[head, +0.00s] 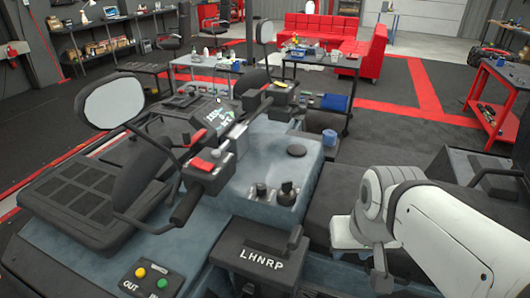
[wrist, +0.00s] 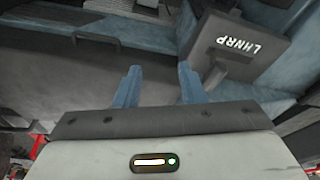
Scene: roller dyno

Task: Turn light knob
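Two small black knobs, a left one (head: 261,193) and a right one (head: 287,194), stand on the blue-grey console in the head view. I cannot tell which is the light knob, and neither shows clearly in the wrist view. My gripper (wrist: 159,88) has its two blue fingers apart, with nothing between them. In the wrist view it points at dark and blue-grey surfaces, with the black LHNRP block (wrist: 240,45) ahead to the right. In the head view my white arm is at the lower right, right of the knobs, and my fingertips cannot be made out.
The LHNRP block (head: 261,258) sits in front of the knobs. A handlebar (head: 205,172) with a red switch and a round mirror (head: 112,104) stand to the left. Yellow (head: 140,272) and green (head: 162,270) buttons are at lower left. A dark seat lies right of the console.

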